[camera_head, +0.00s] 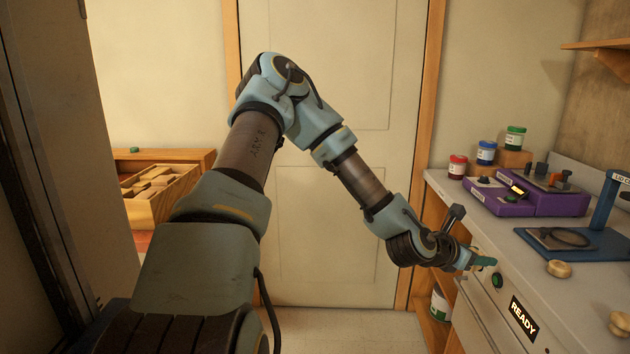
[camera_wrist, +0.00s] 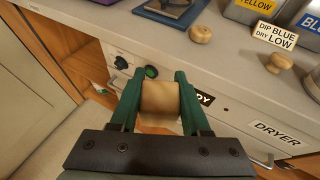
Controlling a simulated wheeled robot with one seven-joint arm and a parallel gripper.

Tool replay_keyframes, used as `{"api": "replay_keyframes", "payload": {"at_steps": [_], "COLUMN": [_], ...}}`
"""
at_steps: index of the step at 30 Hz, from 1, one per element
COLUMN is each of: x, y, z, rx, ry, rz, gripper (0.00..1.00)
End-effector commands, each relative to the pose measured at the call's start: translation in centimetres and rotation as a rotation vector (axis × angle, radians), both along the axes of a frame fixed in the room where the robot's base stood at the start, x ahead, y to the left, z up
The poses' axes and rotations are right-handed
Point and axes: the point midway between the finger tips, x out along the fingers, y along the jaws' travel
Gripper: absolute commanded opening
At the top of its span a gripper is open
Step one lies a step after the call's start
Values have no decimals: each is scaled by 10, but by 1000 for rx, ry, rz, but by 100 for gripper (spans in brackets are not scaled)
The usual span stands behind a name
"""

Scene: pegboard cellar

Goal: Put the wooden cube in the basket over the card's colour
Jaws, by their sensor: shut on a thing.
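My gripper (camera_wrist: 159,92) is shut on a tan wooden block (camera_wrist: 160,103), which I take to be the wooden cube; its edges look somewhat rounded. The block sits between two green fingers, in front of the counter's front panel. In the head view my gripper (camera_head: 486,261) is at the right, close to that panel, and the block is hard to make out. A white card (camera_wrist: 275,37) reading "DIP BLUE DRY LOW" stands on the counter in the wrist view. No basket can be made out in either view.
The counter (camera_head: 595,290) carries round wooden knobs (camera_head: 558,268), a blue-based device (camera_head: 580,242), purple units (camera_head: 520,195) and several paint jars (camera_head: 486,152). Bins labelled yellow (camera_wrist: 253,10) and blue (camera_wrist: 309,25) stand at its back. A "READY" sign (camera_head: 523,317) and green button (camera_head: 497,280) are on its front.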

Motion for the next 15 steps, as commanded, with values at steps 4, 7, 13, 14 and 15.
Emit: {"api": "replay_keyframes", "payload": {"at_steps": [4,7,13,14,15], "x": [45,73,116,121,127], "y": [53,98,197,212,233], "z": [-35,-58,-96,-101,-106], "rx": [4,6,6,5,4], "ry": [2,2,1,1,0], "rz": [182,317,583,621,673], "gripper": [0,0,0,0,0]}}
